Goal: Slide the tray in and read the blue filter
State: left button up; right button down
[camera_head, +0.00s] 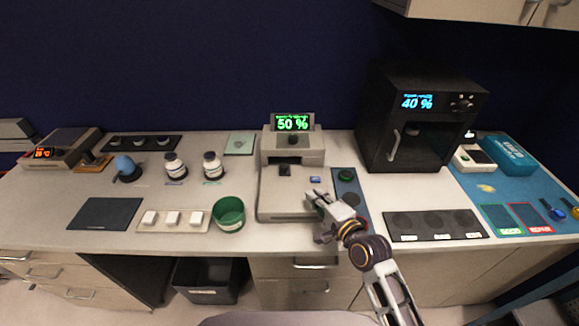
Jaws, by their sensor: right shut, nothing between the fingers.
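The pale grey reader (291,152) stands in the middle of the counter, with a green-lit display (293,122) that shows "50 %". Its light grey lower front part (280,202) extends toward the counter's front edge and has a dark square on top. I cannot tell how far the tray is in or out. A small blue patch (315,180) shows on its right side; I cannot tell if it is the blue filter or a button. My right gripper (316,200) is shut and empty over the right front of this part, hiding some of it. My left gripper is not in view.
A dark blue strip (350,193) with round spots and a green disc (345,175) lies right of the reader. A green cup (228,214) stands to its left. A black oven (420,120) reads "40 %" at the back right. A dark panel (435,225) lies in front of it.

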aim_at(293, 176)
jog(key=shift+w+a+r, duration=0.1)
jog(key=shift+w, duration=0.15)
jog(key=shift+s, duration=0.1)
jog(key=shift+r+x, duration=0.15)
jog(key=shift+x, duration=0.55)
jog(key=shift+r+x, duration=0.1)
jog(key=shift+x, duration=0.65)
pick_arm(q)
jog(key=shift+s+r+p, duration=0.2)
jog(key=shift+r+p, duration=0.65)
pick_arm(e)
jog(key=shift+x, duration=5.55)
jog(key=shift+f, duration=0.1)
jog(key=shift+w+a, duration=0.1)
jog(key=shift+w, duration=0.8)
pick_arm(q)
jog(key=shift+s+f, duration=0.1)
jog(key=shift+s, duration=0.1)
pick_arm(e)
jog(key=shift+r, duration=0.35)
